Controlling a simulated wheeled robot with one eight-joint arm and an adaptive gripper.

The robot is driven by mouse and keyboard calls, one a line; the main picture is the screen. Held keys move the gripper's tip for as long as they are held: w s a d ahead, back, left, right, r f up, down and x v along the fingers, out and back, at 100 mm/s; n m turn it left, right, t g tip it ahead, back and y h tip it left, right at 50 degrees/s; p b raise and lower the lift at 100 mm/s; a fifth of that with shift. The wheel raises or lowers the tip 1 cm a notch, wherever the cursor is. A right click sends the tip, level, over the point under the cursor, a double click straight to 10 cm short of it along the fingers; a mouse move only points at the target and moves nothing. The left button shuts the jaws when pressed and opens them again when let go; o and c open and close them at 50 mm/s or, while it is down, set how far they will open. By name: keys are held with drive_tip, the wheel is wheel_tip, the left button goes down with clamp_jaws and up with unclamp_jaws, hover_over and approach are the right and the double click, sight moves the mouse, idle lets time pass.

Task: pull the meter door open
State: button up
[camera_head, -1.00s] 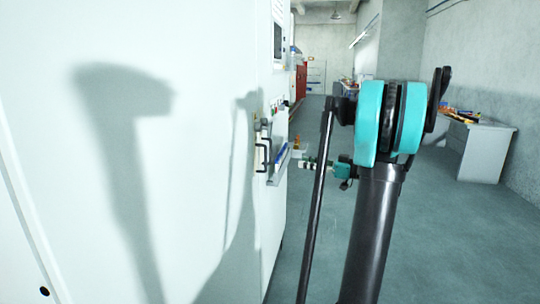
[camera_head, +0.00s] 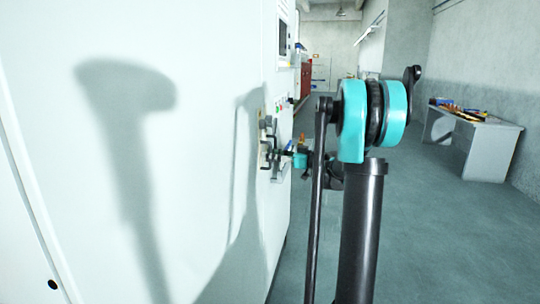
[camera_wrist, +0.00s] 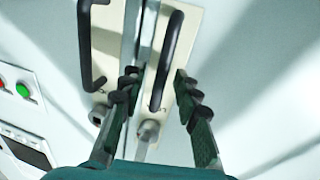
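The white cabinet front (camera_head: 100,190) fills the left of the head view. Dark handles (camera_head: 265,155) stand on its far part, on pale plates. In the wrist view there are two black bar handles: a left handle (camera_wrist: 86,50) and a right handle (camera_wrist: 168,55), with a seam between their plates. My gripper (camera_wrist: 158,95) is open, its fingers apart on either side of the right handle's lower end; contact cannot be told. Which handle belongs to the meter door is unclear.
Red and green buttons (camera_wrist: 23,90) and a small display (camera_wrist: 25,150) are left of the handles. A screen (camera_head: 283,38) is higher on the cabinet. A grey workbench (camera_head: 485,145) with loose items stands at the right wall. The floor (camera_head: 430,250) between is open.

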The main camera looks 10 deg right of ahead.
drive_tip(key=shift+w+a, duration=0.25)
drive_tip(key=shift+a, duration=0.1)
drive_tip(key=shift+c, duration=0.3)
clamp_jaws()
